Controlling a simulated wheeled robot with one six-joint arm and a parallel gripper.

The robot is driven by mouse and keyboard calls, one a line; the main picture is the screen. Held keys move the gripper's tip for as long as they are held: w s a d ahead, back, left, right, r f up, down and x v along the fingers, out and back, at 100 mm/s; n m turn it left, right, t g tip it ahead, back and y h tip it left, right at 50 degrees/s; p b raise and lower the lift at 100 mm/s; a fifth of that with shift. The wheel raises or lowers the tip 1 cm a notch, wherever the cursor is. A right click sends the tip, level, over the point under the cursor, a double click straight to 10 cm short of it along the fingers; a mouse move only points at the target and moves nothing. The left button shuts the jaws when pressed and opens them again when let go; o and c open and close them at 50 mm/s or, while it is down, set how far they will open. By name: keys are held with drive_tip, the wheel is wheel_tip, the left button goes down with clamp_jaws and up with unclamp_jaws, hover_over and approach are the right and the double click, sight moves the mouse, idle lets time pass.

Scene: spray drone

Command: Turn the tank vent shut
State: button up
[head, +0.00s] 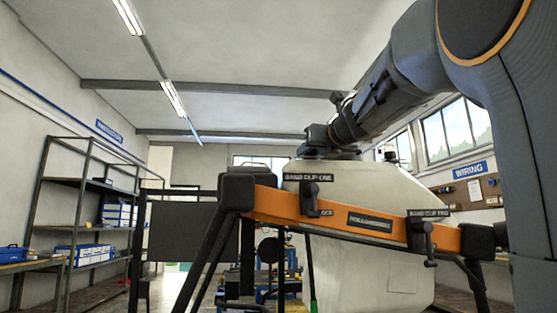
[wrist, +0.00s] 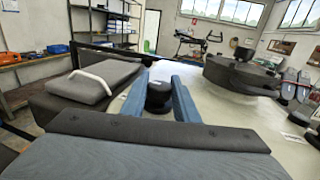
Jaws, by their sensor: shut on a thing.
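The tank (head: 365,240) is large and pale, behind an orange beam in the head view. Its pale top (wrist: 222,112) shows in the wrist view. A small dark round knob, which I take to be the tank vent (wrist: 159,94), stands on that top. My gripper (wrist: 160,82) has its two blue fingers on either side of the knob and is shut on it. In the head view my gripper (head: 318,138) is at the tank's upper left; the knob cannot be made out there. The vent's turn angle cannot be read.
A wide dark lid (wrist: 240,75) sits on the tank, right of the vent. A dark box with a pale handle (wrist: 105,78) is close on the left. The orange beam (head: 280,203) with black clips crosses in front of the tank. Shelves (head: 85,205) stand at left.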

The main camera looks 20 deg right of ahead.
sight(314, 150)
drive_tip(key=o, duration=1.1)
drive_tip(key=shift+c, duration=0.2)
drive_tip(key=s, duration=0.6)
drive_tip(key=shift+a, duration=0.1)
drive_tip(key=b, duration=0.2)
drive_tip(key=shift+w+f+b, duration=0.2)
drive_tip(key=shift+b, duration=0.15)
drive_tip(key=s+b, duration=0.2)
drive_tip(key=b, duration=0.3)
drive_tip(key=shift+s+r+b, duration=0.1)
drive_tip(key=shift+b, duration=0.2)
drive_tip(key=shift+a, duration=0.1)
